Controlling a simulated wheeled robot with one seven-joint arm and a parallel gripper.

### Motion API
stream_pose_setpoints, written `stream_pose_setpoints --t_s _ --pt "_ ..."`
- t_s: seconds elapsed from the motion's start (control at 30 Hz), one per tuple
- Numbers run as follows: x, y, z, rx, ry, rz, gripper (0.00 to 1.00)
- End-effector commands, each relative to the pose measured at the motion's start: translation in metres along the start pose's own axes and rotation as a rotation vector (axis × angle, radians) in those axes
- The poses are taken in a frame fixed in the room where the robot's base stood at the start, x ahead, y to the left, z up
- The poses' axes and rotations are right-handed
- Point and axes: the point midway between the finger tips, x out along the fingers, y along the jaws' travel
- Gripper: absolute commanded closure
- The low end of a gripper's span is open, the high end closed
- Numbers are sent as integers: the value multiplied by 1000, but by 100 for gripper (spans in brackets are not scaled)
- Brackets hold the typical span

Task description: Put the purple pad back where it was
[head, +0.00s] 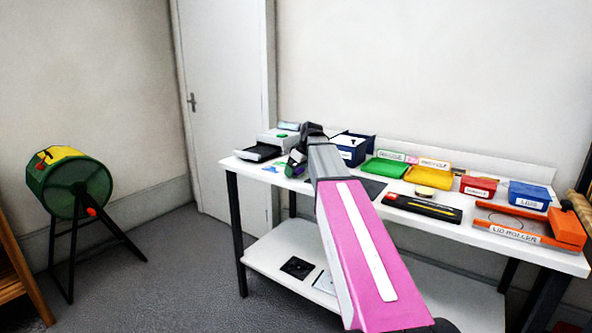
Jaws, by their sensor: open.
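My gripper (295,165) is over the left part of the white table (480,236), at the end of my pink arm, and it is open. A small purple patch (290,171) shows at the gripper, with a bit of green beside it. I cannot tell whether this patch is the purple pad or part of the gripper. No other clearly purple pad is in view. My arm hides part of the table's middle and left.
A green drum (75,185) stands far left.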

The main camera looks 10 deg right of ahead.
Motion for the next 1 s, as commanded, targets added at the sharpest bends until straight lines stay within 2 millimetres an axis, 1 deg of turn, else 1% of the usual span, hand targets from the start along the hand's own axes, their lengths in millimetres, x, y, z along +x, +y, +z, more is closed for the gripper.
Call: stream_pose_setpoints --t_s 0.13,0.23,0.37,0.6,0.7,0.83,1.0 --pt "-3 0 -1 0 0 0 12" --pt "-13 0 -1 0 1 2 12" --pt "-34 0 -1 0 2 2 12" --pt "-80 0 -1 0 2 2 12" --pt "-96 0 -1 0 2 1 12" --pt "-111 0 -1 0 1 1 12" --pt "-121 0 -1 0 0 0 12"
